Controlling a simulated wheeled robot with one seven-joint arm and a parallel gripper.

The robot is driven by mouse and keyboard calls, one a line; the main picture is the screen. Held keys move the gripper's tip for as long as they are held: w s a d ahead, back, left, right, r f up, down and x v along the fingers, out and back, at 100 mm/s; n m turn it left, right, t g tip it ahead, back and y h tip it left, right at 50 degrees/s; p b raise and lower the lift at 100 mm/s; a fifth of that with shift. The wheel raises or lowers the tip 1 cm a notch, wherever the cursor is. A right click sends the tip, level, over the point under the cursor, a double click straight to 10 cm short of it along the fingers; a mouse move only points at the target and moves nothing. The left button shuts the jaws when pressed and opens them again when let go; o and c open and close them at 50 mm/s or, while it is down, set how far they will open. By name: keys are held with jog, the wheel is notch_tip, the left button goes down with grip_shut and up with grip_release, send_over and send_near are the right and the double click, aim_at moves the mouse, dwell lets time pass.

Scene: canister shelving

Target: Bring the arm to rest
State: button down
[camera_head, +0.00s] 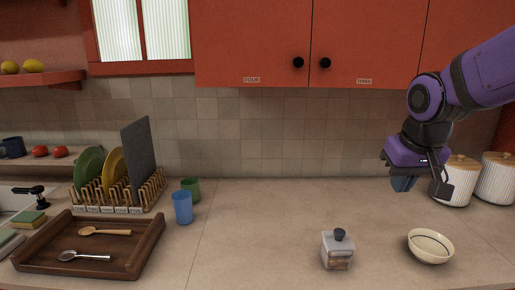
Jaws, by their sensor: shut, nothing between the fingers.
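My gripper (428,178) hangs at the upper right at the end of my purple and black arm, in front of the back wall and above the counter. It is shut with nothing held. Two white ribbed canisters with wooden lids stand at the back right: the left canister (458,189) is partly hidden behind my gripper, and the right canister (498,181) is beside it. A small square jar (337,254) with a dark knob stands on the counter (270,225), left of and below my gripper.
A cream bowl (430,247) sits at the front right. At left are a wooden tray (155,245) with two spoons, a dish rack (150,195), a blue cup (183,207) and a green cup (191,185). Red cabinets (300,40) overhang the counter. The middle counter is clear.

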jog(key=s+d+r, duration=0.1)
jog(key=s+r, duration=0.1)
jog(key=s, duration=0.5)
jog(key=s+d+r+t, duration=0.1)
jog(key=s+r, duration=0.1)
jog(key=s, duration=0.6)
jog(key=shift+d+t, duration=0.2)
jog(key=shift+t, duration=0.1)
